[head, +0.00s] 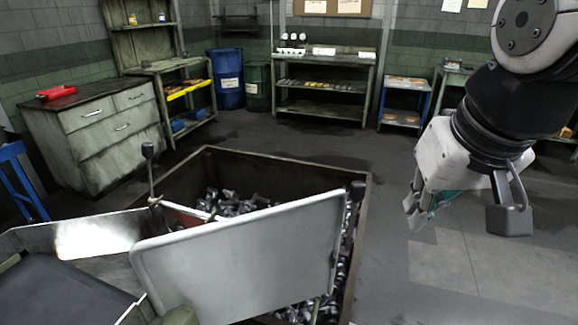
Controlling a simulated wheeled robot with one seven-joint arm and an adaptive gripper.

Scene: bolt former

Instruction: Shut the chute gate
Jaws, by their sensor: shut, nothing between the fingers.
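The chute gate appears to be the large pale metal panel (240,255) in the front middle of the head view. It stands on edge and reaches from the chute (95,235) at left out across the bin of bolts.
A brown-rimmed bin (290,168) with many metal parts lies behind and under the panel. A grey drawer cabinet (95,135), shelves (325,85) and blue drum (229,80) stand along the back. The floor (450,260) right of the bin is clear.

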